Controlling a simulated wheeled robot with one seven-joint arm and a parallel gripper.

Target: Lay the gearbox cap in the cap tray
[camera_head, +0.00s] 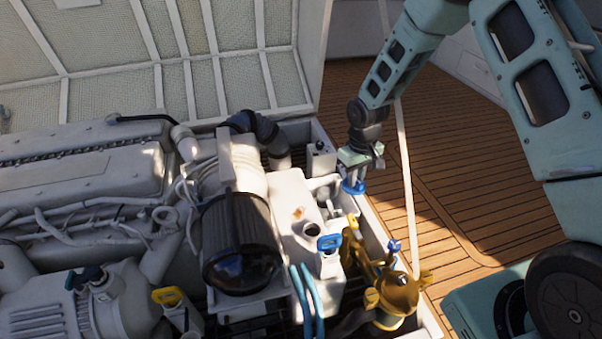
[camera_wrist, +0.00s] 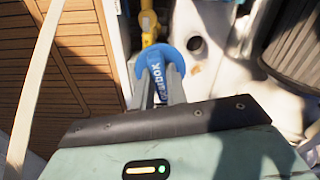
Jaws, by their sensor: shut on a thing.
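My gripper (camera_head: 355,174) hangs at the upper right edge of the engine hatch and is shut on the blue gearbox cap (camera_head: 353,187). In the wrist view the cap (camera_wrist: 157,72) shows a round blue flange and a raised grip with white lettering, between the two grey fingers (camera_wrist: 160,90). The cap is held in the air, apart from the engine. An open dark filler hole (camera_head: 311,229) shows in the white housing left of and below my gripper. I cannot pick out the cap tray in either view.
A blue-handled part (camera_head: 329,243) and a brass strainer (camera_head: 398,292) stand below my gripper. A black ribbed filter (camera_head: 240,240) lies to the left. A small grey box (camera_head: 319,160) sits at the hatch edge. Wooden deck (camera_head: 465,190) is open to the right, crossed by a pale strap (camera_head: 407,170).

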